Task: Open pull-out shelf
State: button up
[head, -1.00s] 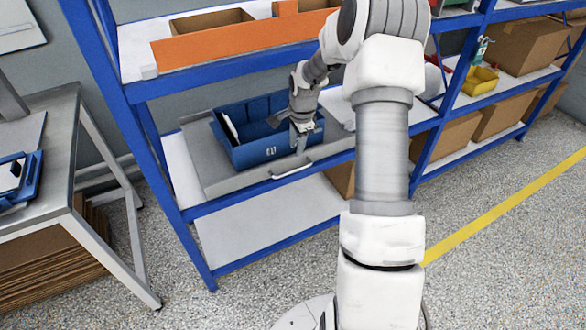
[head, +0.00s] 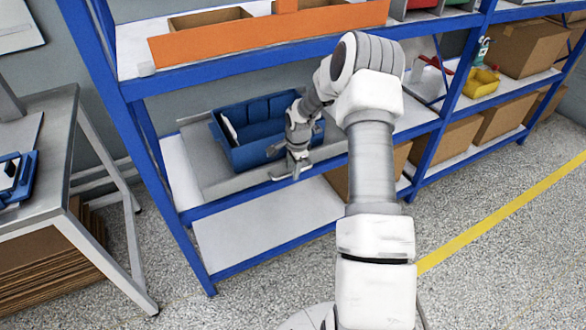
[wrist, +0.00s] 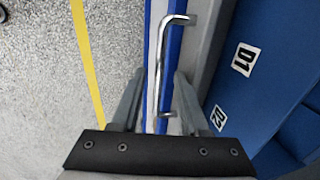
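The pull-out shelf (head: 205,163) is a grey board on the middle level of the blue rack, with a blue bin (head: 250,155) on it. Its front edge lies near the rack's front rail, so it looks pushed in. Its chrome bar handle (wrist: 164,55) shows in the wrist view. My gripper (head: 290,172) is at the handle, in front of the bin. In the wrist view my gripper (wrist: 158,88) has its fingers apart, one on each side of the handle's near end. I see no contact with the bar. In the head view my gripper mostly hides the handle.
An orange-fronted box (head: 270,32) stands on the level above. The blue front rail (head: 330,165) runs below the handle. A metal table (head: 60,150) stands at left. The floor in front is clear, with a yellow line (head: 500,215).

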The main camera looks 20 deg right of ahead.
grip_shut()
dwell(1.3)
